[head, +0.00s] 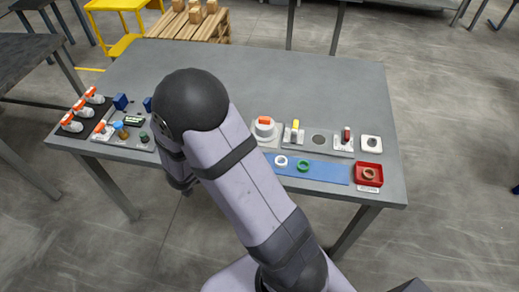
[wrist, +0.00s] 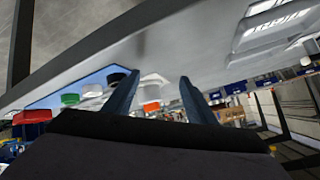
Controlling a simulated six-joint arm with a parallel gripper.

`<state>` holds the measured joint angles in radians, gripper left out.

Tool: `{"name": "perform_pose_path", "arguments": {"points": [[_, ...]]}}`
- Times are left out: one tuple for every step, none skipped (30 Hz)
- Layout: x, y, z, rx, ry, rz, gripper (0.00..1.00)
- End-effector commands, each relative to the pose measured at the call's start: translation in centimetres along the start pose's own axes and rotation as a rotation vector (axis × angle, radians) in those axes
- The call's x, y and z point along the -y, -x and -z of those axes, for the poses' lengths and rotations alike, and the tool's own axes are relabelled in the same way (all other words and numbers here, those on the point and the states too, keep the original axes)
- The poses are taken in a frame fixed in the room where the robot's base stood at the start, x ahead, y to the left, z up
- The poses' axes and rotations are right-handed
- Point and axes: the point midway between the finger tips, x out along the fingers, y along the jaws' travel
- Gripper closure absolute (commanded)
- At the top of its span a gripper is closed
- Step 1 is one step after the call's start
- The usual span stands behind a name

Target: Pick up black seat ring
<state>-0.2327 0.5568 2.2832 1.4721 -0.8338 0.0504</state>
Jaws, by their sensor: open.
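In the wrist view, the black seat ring (wrist: 116,77) appears as a dark round piece at the end of the blue mat (wrist: 42,103), close beside the left finger. The wrist picture is strongly tilted. My gripper (wrist: 159,80) is open, with nothing visible held between its fingers. In the head view my arm hides both the gripper and the black ring. A white ring (head: 281,161) and a green ring (head: 303,165) lie on the blue mat; they also show in the wrist view as white (wrist: 92,89) and green (wrist: 70,99).
A red tray (head: 369,183) holding a brownish ring (head: 369,173) stands right of the mat. Behind the mat are an orange-topped white fitting (head: 265,129), a grey plate with clamps (head: 319,149) and a white square block (head: 371,144). Orange-and-white fittings (head: 85,113) stand far left. The table's back is clear.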

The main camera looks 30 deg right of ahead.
Motion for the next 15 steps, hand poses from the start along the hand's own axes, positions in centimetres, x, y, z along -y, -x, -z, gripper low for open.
{"name": "perform_pose_path", "arguments": {"points": [[-1.2, 0.8, 0.8, -0.061, 0.048, -0.045, 0.49], [-2.0, 1.1, 1.2, -0.1, 0.072, -0.072, 0.49], [-3.0, 1.6, 1.8, -0.149, 0.104, -0.107, 0.49], [-3.7, 1.9, 2.2, -0.184, 0.127, -0.132, 0.49], [-4.4, 2.3, 2.6, -0.216, 0.15, -0.155, 0.49], [-5.2, 2.8, 3.2, -0.257, 0.177, -0.183, 0.49], [-5.7, 3.2, 3.5, -0.285, 0.198, -0.204, 0.49], [-6.2, 3.6, 3.9, -0.31, 0.216, -0.221, 0.49], [-6.8, 3.6, 3.7, -0.332, 0.242, -0.23, 0.49], [-7.0, 3.2, 2.6, -0.325, 0.259, -0.203, 0.49], [-7.1, 3.1, 2.1, -0.321, 0.274, -0.185, 0.49], [-7.2, 3.1, 1.5, -0.318, 0.291, -0.164, 0.49], [-7.3, 3.1, 1.2, -0.316, 0.302, -0.15, 0.49], [-7.3, 3.1, 1.0, -0.315, 0.311, -0.139, 0.49], [-7.4, 3.1, 0.6, -0.312, 0.323, -0.126, 0.49]]}}
